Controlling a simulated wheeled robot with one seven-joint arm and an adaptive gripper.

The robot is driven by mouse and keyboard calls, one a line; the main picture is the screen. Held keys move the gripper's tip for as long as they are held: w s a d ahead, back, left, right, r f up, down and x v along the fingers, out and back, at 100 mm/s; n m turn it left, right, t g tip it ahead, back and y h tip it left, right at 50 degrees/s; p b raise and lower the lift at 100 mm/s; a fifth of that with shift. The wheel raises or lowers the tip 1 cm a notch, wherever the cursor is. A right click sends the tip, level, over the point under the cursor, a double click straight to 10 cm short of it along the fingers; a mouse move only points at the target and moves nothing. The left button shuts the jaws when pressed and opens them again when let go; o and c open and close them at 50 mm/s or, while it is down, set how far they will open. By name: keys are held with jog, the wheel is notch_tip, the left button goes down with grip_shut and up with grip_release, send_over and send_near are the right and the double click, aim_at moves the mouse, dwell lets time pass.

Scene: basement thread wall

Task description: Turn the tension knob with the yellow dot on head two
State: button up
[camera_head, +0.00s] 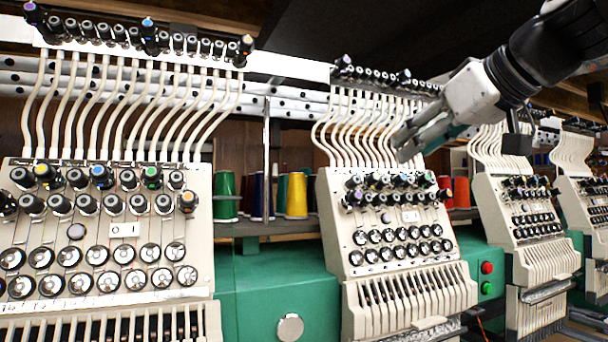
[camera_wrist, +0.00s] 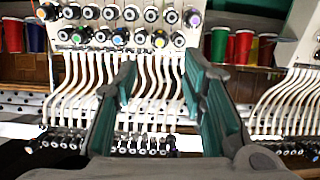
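The panel of head two (camera_head: 345,220) is the second from the left in the head view, with two rows of black tension knobs (camera_head: 390,188). The dots are too small there to pick out the yellow one. The wrist view shows knobs upside down along its top; one knob (camera_wrist: 160,38) has a yellowish dot, but its colour is uncertain. My gripper (camera_head: 405,146) hangs in front of head two's white tubes, above and apart from the knobs. In the wrist view the fingers (camera_wrist: 160,75) are parted, with nothing between them but tubes behind.
Head one (camera_head: 125,230) stands large at left, and further heads (camera_head: 525,225) stand at right. Thread cones (camera_head: 297,195) sit on a shelf between heads one and two. A green body with red and green buttons (camera_head: 487,288) lies right of head two. White tubes (camera_head: 350,125) rise behind my gripper.

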aim_at(377, 177)
jog(key=x, duration=1)
jog(key=shift+w+f, duration=0.2)
jog(key=shift+w, duration=0.05)
jog(key=shift+c, duration=0.6)
grip_shut()
